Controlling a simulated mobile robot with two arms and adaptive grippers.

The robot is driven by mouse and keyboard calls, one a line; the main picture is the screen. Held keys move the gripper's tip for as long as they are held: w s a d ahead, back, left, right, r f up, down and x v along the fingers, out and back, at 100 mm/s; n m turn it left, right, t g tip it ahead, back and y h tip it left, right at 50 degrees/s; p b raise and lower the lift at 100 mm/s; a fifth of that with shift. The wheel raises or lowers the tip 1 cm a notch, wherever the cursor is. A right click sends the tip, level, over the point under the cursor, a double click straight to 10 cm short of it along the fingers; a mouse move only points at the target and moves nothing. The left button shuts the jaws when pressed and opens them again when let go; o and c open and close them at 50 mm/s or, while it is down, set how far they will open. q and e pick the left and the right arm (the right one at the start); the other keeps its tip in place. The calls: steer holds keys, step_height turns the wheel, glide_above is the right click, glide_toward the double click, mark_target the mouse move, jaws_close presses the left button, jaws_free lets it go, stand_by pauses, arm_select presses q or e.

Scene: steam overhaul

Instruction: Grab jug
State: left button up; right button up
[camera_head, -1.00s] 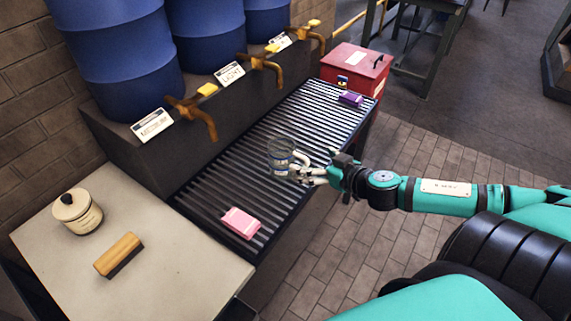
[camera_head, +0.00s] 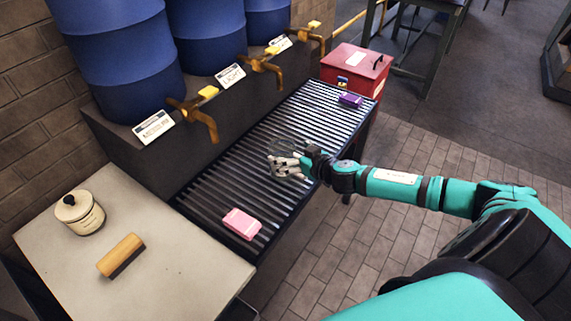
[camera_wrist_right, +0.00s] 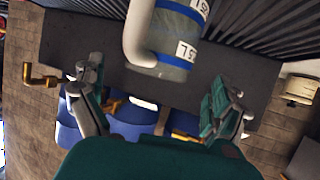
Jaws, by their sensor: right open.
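The jug (camera_head: 284,147) is a clear vessel standing on the slatted rack (camera_head: 215,187), partly hidden behind my right gripper in the head view. In the right wrist view the jug (camera_wrist_right: 182,40) shows blue bands, white labels and a thick white handle (camera_wrist_right: 138,32). My right gripper (camera_head: 284,165) is at the jug, on its near side in the head view. In the wrist view the right gripper (camera_wrist_right: 157,100) has its fingers spread wide, with the jug ahead between them and no grip visible. My left gripper is not in view.
Pink (camera_head: 242,223) and purple (camera_head: 350,100) packets lie on the rack. Brass taps (camera_head: 197,112) and blue barrels (camera_head: 118,65) stand behind it. A red box (camera_head: 345,70) is at its far end. The pale table (camera_head: 180,260) holds a lidded jar (camera_head: 80,212) and a brush (camera_head: 121,256).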

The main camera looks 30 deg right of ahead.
mark_target(275, 146)
steer(key=p+x, duration=0.1)
steer(key=x, duration=0.4)
steer(key=shift+d+f, duration=0.1)
steer(key=shift+f, duration=0.05)
steer(key=c, duration=1.6)
steer(key=shift+c, duration=0.2)
